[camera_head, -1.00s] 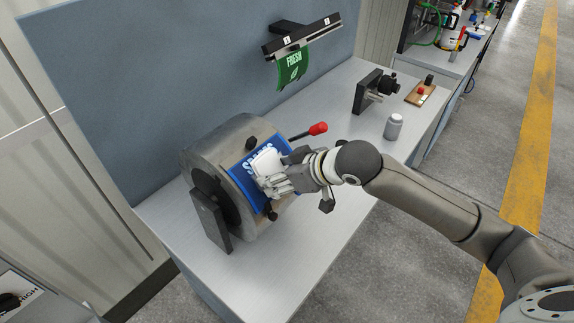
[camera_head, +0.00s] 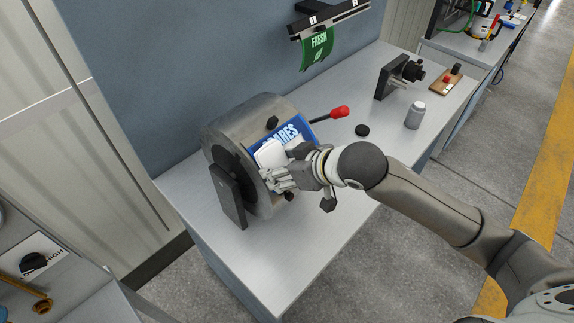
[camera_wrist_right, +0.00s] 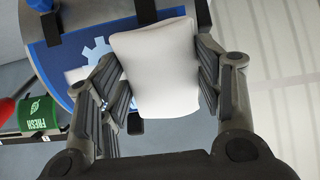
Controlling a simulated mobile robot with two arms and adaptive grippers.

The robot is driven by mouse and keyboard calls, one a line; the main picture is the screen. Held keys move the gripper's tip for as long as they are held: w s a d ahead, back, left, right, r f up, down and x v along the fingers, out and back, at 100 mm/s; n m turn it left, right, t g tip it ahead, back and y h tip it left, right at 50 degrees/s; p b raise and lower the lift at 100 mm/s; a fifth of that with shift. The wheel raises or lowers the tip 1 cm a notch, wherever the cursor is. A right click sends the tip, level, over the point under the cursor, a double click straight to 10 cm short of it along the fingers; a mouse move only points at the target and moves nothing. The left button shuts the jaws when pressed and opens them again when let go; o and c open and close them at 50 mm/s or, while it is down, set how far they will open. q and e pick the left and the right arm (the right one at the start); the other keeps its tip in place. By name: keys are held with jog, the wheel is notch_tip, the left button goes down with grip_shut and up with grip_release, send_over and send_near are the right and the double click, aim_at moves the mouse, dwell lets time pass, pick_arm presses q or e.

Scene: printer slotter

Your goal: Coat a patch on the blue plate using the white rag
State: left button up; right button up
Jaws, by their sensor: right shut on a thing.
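The blue plate (camera_head: 289,136) with white lettering is mounted on the curved face of a grey metal drum (camera_head: 235,120). My right gripper (camera_head: 272,168) is shut on the white rag (camera_head: 269,153) and holds it at the plate, over its lower left part. In the right wrist view the rag (camera_wrist_right: 155,65) is a white pad between both fingers, in front of the blue plate (camera_wrist_right: 60,62) and its pale gear mark. Whether the rag touches the plate is hard to tell. The rag and gripper hide part of the plate. My left gripper does not show.
A red-knobbed lever (camera_head: 338,112) sticks out right of the drum. A black round cap (camera_head: 362,130) and a grey bottle (camera_head: 415,115) stand on the bench (camera_head: 340,190). A green FRESH sheet (camera_head: 317,48) hangs from a rack behind. The bench's front is clear.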

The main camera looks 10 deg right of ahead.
jog(key=shift+v, duration=2.95)
jog(key=shift+s+r, duration=0.1)
jog(key=shift+v, duration=1.45)
